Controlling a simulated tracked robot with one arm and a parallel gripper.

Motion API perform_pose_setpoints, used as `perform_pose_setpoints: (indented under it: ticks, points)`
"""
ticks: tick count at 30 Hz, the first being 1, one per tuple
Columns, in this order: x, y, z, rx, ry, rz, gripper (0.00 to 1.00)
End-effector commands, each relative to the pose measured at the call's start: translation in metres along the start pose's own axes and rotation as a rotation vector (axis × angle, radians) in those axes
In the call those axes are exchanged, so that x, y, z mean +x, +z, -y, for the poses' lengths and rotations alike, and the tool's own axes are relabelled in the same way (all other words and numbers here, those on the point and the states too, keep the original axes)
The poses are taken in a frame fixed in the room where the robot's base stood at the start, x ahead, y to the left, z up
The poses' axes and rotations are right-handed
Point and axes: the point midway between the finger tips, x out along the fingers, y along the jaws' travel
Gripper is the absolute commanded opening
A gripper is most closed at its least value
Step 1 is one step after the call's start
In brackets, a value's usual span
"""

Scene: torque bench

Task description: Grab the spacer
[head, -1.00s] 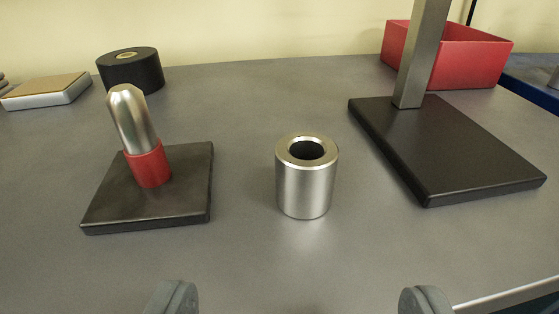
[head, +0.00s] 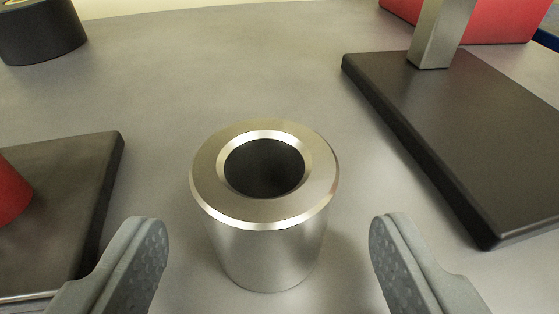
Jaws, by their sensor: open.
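The spacer (head: 268,248) is a short, shiny metal cylinder with a round hole through its top. It stands upright on the grey bench, in the middle of the head view. My gripper (head: 268,250) is open, with one grey padded finger to the left of the spacer and one to the right. Bench surface shows between each finger and the spacer in the picture, and neither finger appears to touch it. The lower parts of the fingers run out of the picture.
A black base plate with a red collar (head: 12,192) stands close on the left. A larger black plate (head: 470,130) with a metal post (head: 438,30) is on the right. A black roll (head: 40,32) and a red bin (head: 505,20) are at the back. The bench (head: 235,70) behind the spacer is clear.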

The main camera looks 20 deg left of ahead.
Motion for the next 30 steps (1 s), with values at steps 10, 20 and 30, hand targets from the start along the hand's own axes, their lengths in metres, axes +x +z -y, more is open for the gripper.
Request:
perform_pose_setpoints:
  ticks: [10, 20, 30]
  points:
    - [0.0129, -0.0008, -0.0011, 0.0, 0.002, 0.0, 0.63]
    - [0.0126, -0.0004, -0.0011, 0.0, 0.002, 0.0, 0.03]
    - [0.0118, -0.0031, -0.001, 0.0, 0.002, 0.0, 0.03]
